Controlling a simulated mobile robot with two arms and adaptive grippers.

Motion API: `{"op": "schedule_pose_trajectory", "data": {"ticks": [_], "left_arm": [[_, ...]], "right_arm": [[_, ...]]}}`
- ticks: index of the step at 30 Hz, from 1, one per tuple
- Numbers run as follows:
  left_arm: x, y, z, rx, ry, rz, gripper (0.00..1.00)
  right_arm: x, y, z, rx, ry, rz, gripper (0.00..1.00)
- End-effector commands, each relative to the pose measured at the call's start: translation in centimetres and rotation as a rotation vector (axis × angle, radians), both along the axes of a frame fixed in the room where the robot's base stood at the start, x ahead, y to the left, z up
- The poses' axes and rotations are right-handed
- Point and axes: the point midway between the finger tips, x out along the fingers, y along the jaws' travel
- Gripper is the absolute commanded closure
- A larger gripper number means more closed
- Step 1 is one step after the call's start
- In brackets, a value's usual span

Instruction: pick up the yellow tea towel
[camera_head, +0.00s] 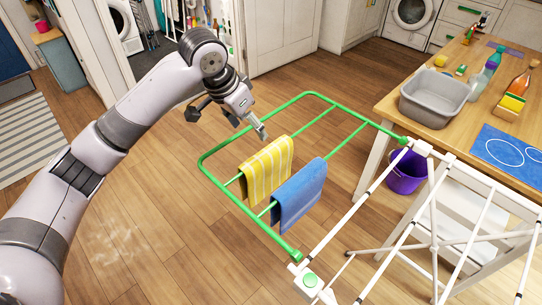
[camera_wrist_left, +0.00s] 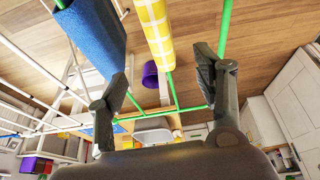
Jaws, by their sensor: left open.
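The yellow tea towel (camera_head: 267,170), with white stripes, hangs folded over a rail of the green-framed wing of the drying rack (camera_head: 222,147). It also shows in the left wrist view (camera_wrist_left: 156,30), ahead of and roughly between my open fingers. My left gripper (camera_head: 250,126) is open and empty, just above and behind the towel in the head view, apart from it. Its two fingers show in the left wrist view (camera_wrist_left: 160,76), with no cloth between them. My right gripper is not in view.
A blue towel (camera_head: 299,194) hangs right beside the yellow one. White rack bars (camera_head: 382,175) extend to the right. A purple bucket (camera_head: 406,171) stands below a wooden table (camera_head: 395,103) holding a grey basin (camera_head: 434,95) and bottles.

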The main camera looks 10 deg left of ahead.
Motion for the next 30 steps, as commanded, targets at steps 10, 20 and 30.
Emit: {"op": "schedule_pose_trajectory", "data": {"ticks": [10, 20, 30], "left_arm": [[1.7, -1.2, -5.3, 0.001, 0.006, 0.001, 0.38], [3.5, -2.3, -10.6, 0.002, 0.001, 0.001, 0.38], [3.9, -2.7, -13.9, 0.002, 0.004, 0.002, 0.38]], "right_arm": [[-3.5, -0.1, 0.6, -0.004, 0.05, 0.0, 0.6], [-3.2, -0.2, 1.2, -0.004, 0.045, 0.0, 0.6], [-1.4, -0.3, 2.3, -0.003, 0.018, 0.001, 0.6]]}}
